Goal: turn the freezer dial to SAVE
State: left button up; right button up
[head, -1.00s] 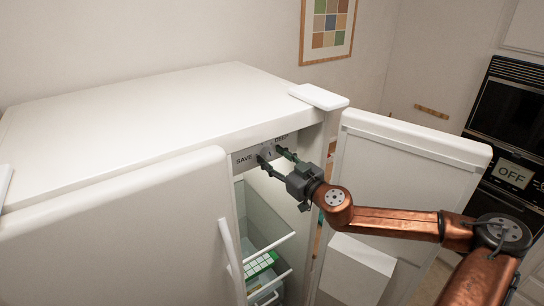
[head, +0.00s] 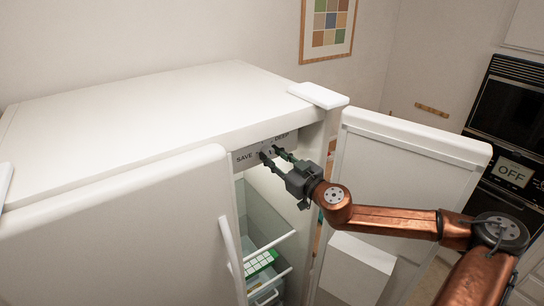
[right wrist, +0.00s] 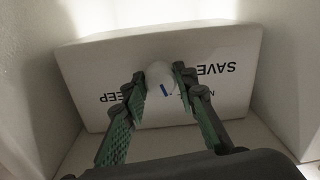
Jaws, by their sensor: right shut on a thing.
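The freezer dial (right wrist: 160,73) is a round white knob with a blue mark on its lower edge in the right wrist view. It sits on a pale control panel (right wrist: 100,72), which appears upside down there, with SAVE at right and DEEP at left. The blue mark lies between the two labels. My right gripper (right wrist: 160,82) is shut on the dial, one green-padded finger on each side. In the head view my right gripper (head: 270,153) reaches the panel (head: 240,165) and covers most of the dial. My left gripper is not in view.
The freezer door (head: 400,165) stands open at right, behind my right arm. Another white door (head: 120,230) is at left with a vertical handle (head: 230,255). Shelves with a green-and-white item (head: 260,263) lie below the panel. Wall ovens (head: 510,120) stand far right.

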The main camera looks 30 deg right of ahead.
jog(key=shift+n, duration=0.4)
jog(key=shift+n+b, duration=0.35)
jog(key=shift+n, duration=0.65)
jog(key=n, duration=0.4)
jog(key=shift+d, duration=0.1)
jog(key=n, duration=0.4)
jog(key=shift+r, duration=0.1)
jog(key=shift+n, duration=1.7)
jog(key=o, duration=1.2)
jog(key=shift+c, duration=0.2)
